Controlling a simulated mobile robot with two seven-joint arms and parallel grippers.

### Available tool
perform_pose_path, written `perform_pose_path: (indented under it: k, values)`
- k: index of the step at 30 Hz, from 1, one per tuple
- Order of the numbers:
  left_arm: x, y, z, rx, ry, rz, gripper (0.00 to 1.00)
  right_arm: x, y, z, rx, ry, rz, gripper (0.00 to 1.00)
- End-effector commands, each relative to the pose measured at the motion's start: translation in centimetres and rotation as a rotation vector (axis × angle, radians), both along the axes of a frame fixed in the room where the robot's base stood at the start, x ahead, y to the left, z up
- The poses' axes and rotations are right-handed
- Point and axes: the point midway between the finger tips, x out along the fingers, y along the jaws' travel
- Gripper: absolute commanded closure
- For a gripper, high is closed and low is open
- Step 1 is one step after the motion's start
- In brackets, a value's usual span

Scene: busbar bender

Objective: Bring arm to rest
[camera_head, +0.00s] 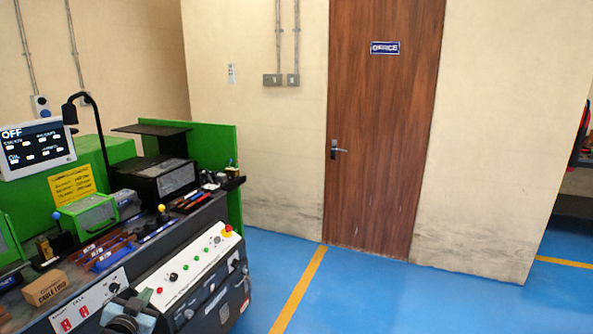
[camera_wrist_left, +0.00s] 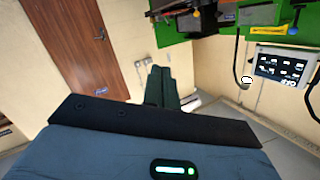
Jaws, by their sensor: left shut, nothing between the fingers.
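My left gripper (camera_head: 128,312) shows at the bottom edge of the head view, in front of the bender's control panel, partly cut off by the frame. In the left wrist view its two dark fingers (camera_wrist_left: 162,84) are together, with nothing between them. The busbar bender (camera_head: 185,280) stands at the left, a dark machine with green panels and a sloped front of knobs and buttons. Its screen (camera_head: 36,146) reads OFF. My right gripper is not in view.
A cardboard box (camera_head: 48,289), tools and a green-lidded case (camera_head: 86,216) lie on the bench top. A black lamp arm (camera_head: 104,145) rises behind them. A brown office door (camera_head: 380,130) is in the back wall. Blue floor (camera_head: 365,295) is clear at right.

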Motion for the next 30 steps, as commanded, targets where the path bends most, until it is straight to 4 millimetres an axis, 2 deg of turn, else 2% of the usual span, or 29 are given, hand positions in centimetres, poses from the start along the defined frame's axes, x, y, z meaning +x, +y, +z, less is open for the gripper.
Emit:
perform_pose_path:
  k: [3,11,14,17,22,27,30]
  values:
    - [-0.5,0.8,-2.0,-0.059,0.101,0.056,1.0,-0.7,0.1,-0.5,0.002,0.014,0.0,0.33]
    - [-6.4,-3.1,-8.9,-0.088,0.193,0.004,1.0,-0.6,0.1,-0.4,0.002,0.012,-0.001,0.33]
    - [-9.6,-4.8,-11.8,-0.106,0.238,-0.015,1.0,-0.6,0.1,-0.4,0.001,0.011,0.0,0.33]
    - [-13.8,-6.8,-14.9,-0.13,0.293,-0.036,1.0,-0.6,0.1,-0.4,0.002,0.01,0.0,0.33]
    - [-22.6,-10.5,-19.5,-0.19,0.4,-0.067,1.0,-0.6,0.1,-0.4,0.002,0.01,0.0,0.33]
    - [-31.7,-13.8,-22.2,-0.256,0.504,-0.081,1.0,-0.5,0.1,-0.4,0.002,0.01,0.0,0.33]
    - [-36.8,-15.4,-22.8,-0.296,0.56,-0.08,1.0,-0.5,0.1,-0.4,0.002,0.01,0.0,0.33]
